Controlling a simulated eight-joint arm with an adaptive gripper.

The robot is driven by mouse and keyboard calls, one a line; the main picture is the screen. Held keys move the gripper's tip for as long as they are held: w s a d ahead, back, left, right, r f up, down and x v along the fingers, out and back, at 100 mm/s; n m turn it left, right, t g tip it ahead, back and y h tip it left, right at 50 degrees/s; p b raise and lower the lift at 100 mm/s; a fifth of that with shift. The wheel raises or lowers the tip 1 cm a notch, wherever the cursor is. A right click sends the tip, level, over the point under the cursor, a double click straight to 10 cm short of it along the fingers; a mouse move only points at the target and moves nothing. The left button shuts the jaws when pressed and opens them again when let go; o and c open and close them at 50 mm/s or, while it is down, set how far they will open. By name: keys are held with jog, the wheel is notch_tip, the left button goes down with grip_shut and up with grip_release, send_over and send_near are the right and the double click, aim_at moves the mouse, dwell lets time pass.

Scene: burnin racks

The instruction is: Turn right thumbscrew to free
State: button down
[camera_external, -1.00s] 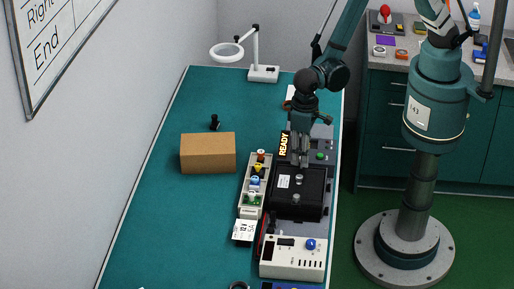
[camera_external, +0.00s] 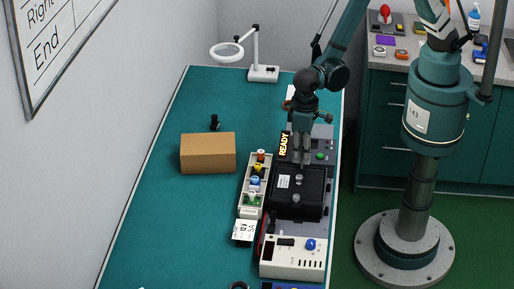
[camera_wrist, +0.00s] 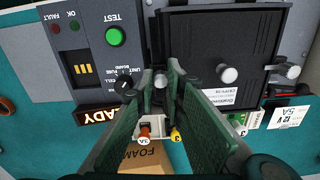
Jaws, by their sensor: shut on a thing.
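My gripper (camera_external: 302,163) points down at the far edge of the black-lidded fixture (camera_external: 311,202). In the wrist view its two green-padded fingers (camera_wrist: 160,82) are close together around a small silver piece, seemingly a thumbscrew head; most of it is hidden by the fingers. Another silver knob (camera_wrist: 228,74) stands free on the lid beside a white label, and it also shows in the external view (camera_external: 299,179). A further silver knob (camera_external: 297,198) stands nearer the front of the lid. The lid is closed.
A lit READY sign (camera_external: 283,145) and a green TEST button (camera_wrist: 115,37) sit by the fixture's far end. A parts tray (camera_external: 252,200) runs along its left, and a cardboard box (camera_external: 208,153) stands further left. A cream control unit (camera_external: 293,258) is at the front. The left bench is mostly clear.

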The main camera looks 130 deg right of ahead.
jog(key=n+b, duration=0.4)
jog(key=shift+f, duration=0.2)
jog(key=n+b, duration=0.3)
jog(key=shift+n, duration=0.3)
jog(key=n+b, duration=0.3)
jog(key=n, duration=0.1)
jog(key=shift+r, duration=0.1)
jog(key=shift+r+n+b, duration=0.1)
jog(key=shift+n+b, duration=0.7)
jog(key=shift+n, duration=1.5)
jog(key=c, duration=2.4)
grip_release()
jog(key=shift+o, duration=0.2)
jog(key=shift+r, duration=0.2)
notch_tip(320, 180, up, 12)
jog(key=shift+f, duration=0.2)
